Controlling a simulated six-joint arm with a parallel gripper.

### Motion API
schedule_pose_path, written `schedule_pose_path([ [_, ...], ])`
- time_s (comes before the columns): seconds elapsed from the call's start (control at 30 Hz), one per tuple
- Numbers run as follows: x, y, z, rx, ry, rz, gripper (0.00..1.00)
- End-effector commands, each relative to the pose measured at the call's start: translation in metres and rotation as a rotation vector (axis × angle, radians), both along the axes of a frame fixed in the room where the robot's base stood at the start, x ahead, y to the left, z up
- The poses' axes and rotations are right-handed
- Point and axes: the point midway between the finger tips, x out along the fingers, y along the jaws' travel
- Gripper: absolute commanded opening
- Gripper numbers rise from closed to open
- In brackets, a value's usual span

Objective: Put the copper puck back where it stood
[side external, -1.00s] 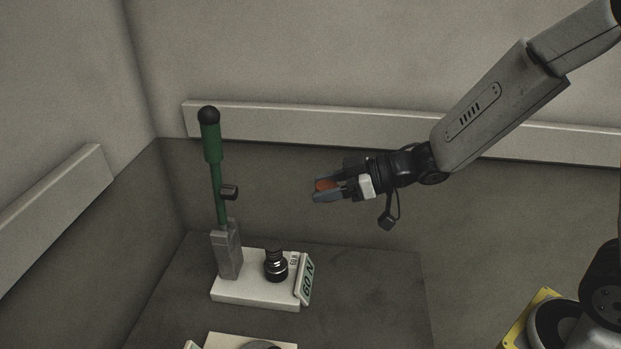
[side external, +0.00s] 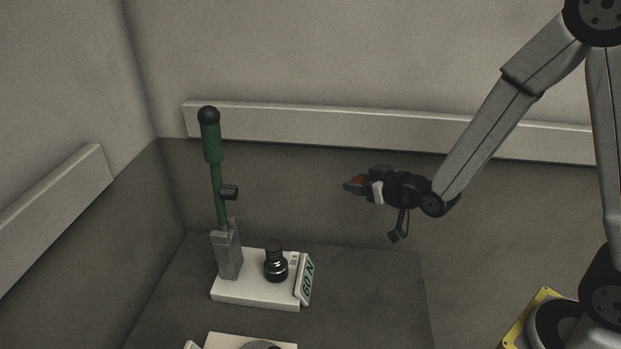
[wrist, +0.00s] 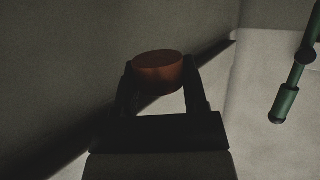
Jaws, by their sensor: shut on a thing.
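The copper puck (wrist: 158,70) is a short reddish-brown disc. In the wrist view it sits between the two fingers of my gripper (wrist: 160,82), which is shut on it. In the side view my gripper (side external: 356,184) is in mid-air, right of the green-handled lever and above the level of the dark table. Only a small reddish part of the puck (side external: 358,180) shows there between the fingers. The place where the puck stood cannot be made out for certain.
A green lever (side external: 215,165) with a black knob rises from a white base (side external: 250,292). A black knob (side external: 276,262) and a "60 N" plate (side external: 306,282) are on that base. Another pale fixture (side external: 225,341) is cut off at the bottom. The table's right part (side external: 375,300) is clear.

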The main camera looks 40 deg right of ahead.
Motion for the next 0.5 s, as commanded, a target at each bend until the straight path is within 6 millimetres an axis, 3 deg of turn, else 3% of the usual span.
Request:
schedule_pose_path([
  [0.2, -0.004, -0.013, -0.008, 0.0, 0.0, -0.073, 0.0],
  [0.5, -0.004, -0.015, -0.009, 0.0, 0.0, -0.08, 0.0],
])
